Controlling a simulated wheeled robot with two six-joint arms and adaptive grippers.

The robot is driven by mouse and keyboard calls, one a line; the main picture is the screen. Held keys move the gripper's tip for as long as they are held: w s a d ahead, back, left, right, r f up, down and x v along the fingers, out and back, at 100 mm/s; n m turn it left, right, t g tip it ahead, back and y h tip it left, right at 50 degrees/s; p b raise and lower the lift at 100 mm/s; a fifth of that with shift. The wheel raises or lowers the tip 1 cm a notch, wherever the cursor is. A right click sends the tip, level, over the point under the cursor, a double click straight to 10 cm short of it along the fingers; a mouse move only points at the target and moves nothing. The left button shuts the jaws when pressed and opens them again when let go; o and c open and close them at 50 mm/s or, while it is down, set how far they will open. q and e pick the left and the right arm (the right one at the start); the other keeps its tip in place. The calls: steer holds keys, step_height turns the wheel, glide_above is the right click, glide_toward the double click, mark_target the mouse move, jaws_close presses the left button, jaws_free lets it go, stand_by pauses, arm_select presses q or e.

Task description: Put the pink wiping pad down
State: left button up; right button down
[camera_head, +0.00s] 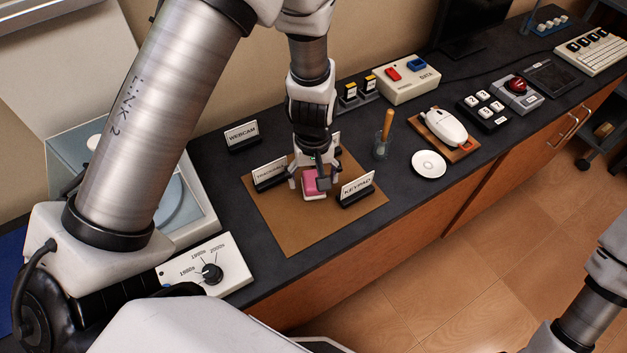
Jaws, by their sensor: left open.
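The pink wiping pad (311,184) sits on the brown mat (283,230), between the "TRACKBALL" sign and the "KEYPAD" sign. It has a pale lower edge. My left gripper (314,182) points down over the pad with its fingers spread, one on each side. The fingers hide part of the pad, and I cannot tell whether they touch it. My right gripper is out of the picture; only part of my right arm shows at the lower right.
Close by stand the KEYPAD sign (357,189), the TRACKBALL sign (269,174) and the WEBCAM sign (242,136). The mat's front part is bare.

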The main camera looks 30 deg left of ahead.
arm_select(q)
steer(key=shift+f, duration=0.9)
steer(key=shift+c, duration=0.3)
steer(key=shift+r, duration=0.1)
steer(key=c, duration=1.1)
steer(key=shift+r, duration=0.1)
